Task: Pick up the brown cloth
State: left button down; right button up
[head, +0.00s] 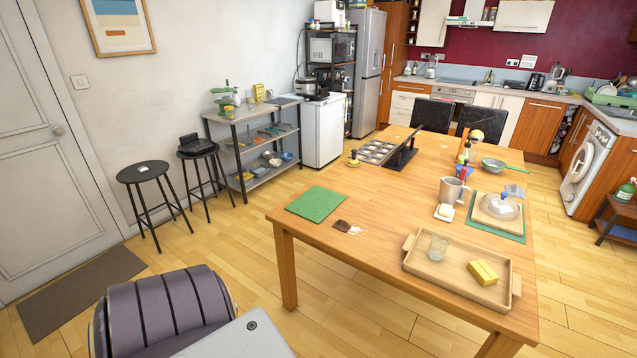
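A small dark brown patch (341,226), which looks like a crumpled brown cloth, lies on the wooden table (385,215) near its front-left edge. It is just right of the green mat (316,204) and apart from it. Whitish bits (355,230) lie at its right side. It is too small for me to see its folds. Neither of my grippers is in view.
A wooden tray (411,265) with a glass and a yellow sponge stands at the table's near right. A muffin tin (376,151) stands at the far left.

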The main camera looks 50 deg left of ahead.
aim_at(341, 226)
jog(key=u, duration=1.5)
